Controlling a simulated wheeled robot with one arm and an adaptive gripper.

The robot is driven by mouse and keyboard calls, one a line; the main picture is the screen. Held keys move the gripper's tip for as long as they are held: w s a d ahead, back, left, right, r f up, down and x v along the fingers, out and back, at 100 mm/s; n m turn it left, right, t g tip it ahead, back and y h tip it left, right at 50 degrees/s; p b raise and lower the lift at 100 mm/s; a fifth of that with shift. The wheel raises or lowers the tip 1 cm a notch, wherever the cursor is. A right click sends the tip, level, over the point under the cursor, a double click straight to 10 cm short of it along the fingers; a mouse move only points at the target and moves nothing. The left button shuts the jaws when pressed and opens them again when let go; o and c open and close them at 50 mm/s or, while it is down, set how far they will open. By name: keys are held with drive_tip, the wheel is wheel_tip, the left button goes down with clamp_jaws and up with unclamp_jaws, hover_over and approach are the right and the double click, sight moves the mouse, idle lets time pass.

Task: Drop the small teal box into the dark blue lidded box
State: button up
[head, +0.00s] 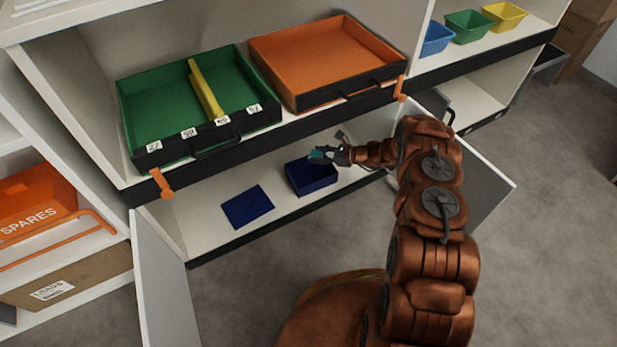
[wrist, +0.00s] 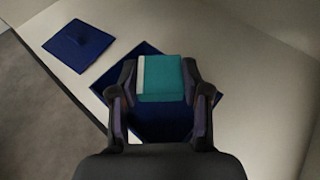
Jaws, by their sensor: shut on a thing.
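The small teal box (wrist: 162,76) has a pale stripe on its left side and is held between the fingers of my gripper (wrist: 160,90). In the head view the teal box (head: 317,155) and my gripper (head: 325,155) are above the dark blue box (head: 312,178). The dark blue box is open at the top and stands on the lower cabinet shelf; in the wrist view it (wrist: 160,122) lies below the held box, partly hidden by my gripper.
Open cabinet doors (head: 165,275) flank the lower shelf (head: 205,225). Small coloured bins (head: 468,26) stand at upper right.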

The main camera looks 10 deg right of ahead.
drive_tip(key=o, duration=1.2)
drive_tip(key=shift+o, duration=0.2)
drive_tip(key=shift+d, duration=0.1)
drive_tip(key=v, duration=1.2)
drive_tip(key=shift+s+f, duration=0.1)
